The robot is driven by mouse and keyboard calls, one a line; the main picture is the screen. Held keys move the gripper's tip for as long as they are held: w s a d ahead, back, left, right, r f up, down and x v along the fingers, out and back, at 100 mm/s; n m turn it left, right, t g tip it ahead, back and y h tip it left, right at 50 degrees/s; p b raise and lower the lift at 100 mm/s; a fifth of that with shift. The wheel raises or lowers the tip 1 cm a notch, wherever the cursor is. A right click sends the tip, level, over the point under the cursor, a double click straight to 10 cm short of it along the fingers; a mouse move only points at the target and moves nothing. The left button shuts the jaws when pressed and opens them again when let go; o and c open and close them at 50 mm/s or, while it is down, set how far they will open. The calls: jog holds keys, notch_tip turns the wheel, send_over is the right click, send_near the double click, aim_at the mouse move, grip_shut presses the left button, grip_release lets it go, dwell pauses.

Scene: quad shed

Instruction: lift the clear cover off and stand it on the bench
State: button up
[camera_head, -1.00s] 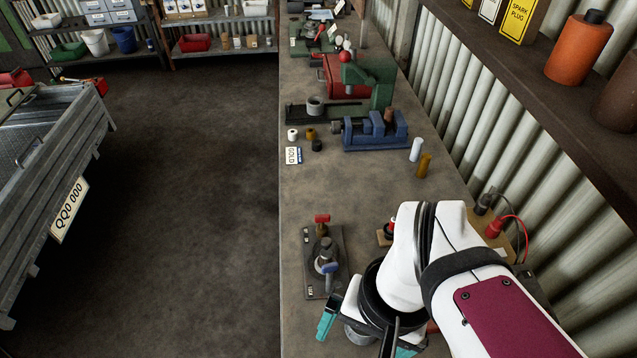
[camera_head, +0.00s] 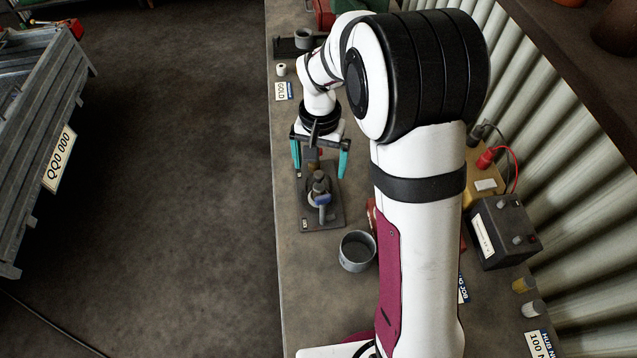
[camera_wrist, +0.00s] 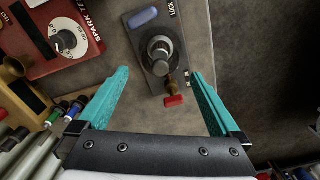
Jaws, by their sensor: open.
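A small fitting (camera_head: 319,182) stands upright on a dark base plate (camera_head: 331,218) on the bench. I cannot clearly make out a clear cover; whether one sits over the fitting I cannot tell. My gripper (camera_head: 320,160) is open and empty, with its teal fingers apart near the red-handle end of the plate. In the wrist view the fitting (camera_wrist: 160,50) lies between and beyond the fingertips.
A grey open cup (camera_head: 357,252) stands on the bench near the plate. A red tester with a dial (camera_wrist: 62,38) is left in the wrist view. The bench's left edge is close to the plate.

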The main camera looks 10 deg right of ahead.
aim_at(319, 174)
jog(key=f, duration=0.4)
jog(key=shift+s+a, duration=0.1)
jog(key=shift+s, duration=0.1)
grip_shut()
